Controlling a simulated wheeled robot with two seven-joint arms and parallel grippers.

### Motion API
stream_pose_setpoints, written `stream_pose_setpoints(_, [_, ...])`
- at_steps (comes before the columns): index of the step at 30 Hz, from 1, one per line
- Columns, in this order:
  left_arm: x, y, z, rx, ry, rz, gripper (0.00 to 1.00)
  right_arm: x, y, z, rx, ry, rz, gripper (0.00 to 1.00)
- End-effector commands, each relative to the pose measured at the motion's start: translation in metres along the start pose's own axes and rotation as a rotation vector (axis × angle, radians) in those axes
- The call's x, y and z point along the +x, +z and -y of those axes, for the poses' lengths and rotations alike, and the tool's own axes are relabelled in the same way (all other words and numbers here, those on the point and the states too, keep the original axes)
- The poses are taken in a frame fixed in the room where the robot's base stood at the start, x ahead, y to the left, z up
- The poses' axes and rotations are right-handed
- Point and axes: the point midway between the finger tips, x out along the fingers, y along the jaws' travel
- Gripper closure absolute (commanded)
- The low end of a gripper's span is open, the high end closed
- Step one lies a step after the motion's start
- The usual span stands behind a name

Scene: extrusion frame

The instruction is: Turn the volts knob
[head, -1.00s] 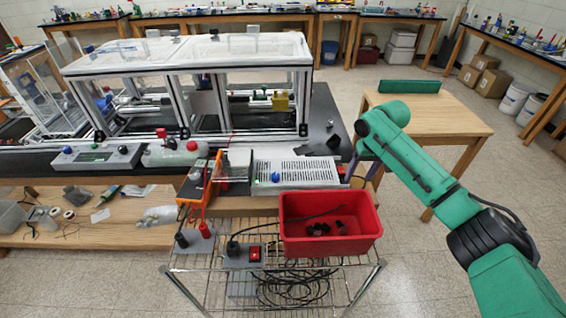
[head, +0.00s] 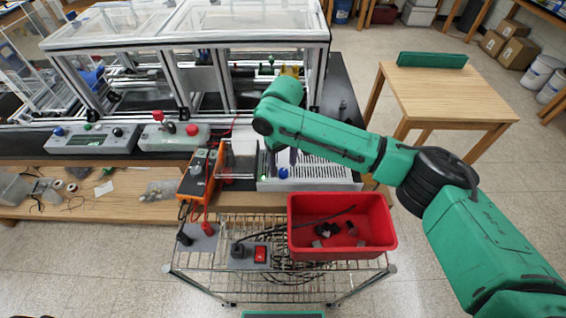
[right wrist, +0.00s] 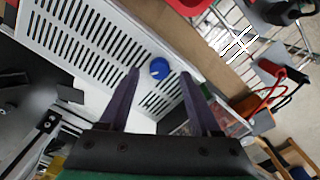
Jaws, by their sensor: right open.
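A blue knob (head: 283,173) sits on the front of the white slotted power unit (head: 325,174); no label on it is legible, so I cannot confirm it is the volts knob. My right gripper (head: 282,158) points down over the unit just behind this knob. In the right wrist view, the blue knob (right wrist: 159,68) appears between the tips of the open, empty purple fingers (right wrist: 160,76). I cannot tell how far above the knob they are. My left gripper is not in view.
An orange meter (head: 198,176) with cables stands left of the unit. A red bin (head: 342,247) with dark parts sits in front on a wire cart. A grey box (head: 92,140) with several knobs is at the left. Framed clear enclosures stand behind.

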Motion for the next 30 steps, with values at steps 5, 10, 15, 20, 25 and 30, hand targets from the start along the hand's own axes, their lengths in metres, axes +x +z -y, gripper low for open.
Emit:
stream_pose_setpoints(5, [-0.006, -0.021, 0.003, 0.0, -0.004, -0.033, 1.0, 0.02, 0.0, 0.0, 0.0, -0.001, -0.001, 0.36])
stream_pose_setpoints(10, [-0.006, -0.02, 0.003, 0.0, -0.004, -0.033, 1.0, 0.023, 0.0, 0.0, 0.0, 0.0, -0.002, 0.36])
stream_pose_setpoints(15, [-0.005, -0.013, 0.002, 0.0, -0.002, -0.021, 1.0, 0.023, 0.0, 0.0, 0.0, 0.0, -0.002, 0.7])
stream_pose_setpoints(20, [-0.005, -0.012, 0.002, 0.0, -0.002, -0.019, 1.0, 0.023, -0.001, 0.0, 0.0, -0.001, -0.002, 1.0])
stream_pose_setpoints(25, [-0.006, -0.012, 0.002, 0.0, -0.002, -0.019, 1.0, 0.022, -0.001, 0.0, -0.007, -0.001, -0.003, 1.0])
stream_pose_setpoints(30, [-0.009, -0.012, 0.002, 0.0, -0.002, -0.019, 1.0, 0.022, -0.001, 0.0, -0.046, -0.002, -0.003, 1.0])
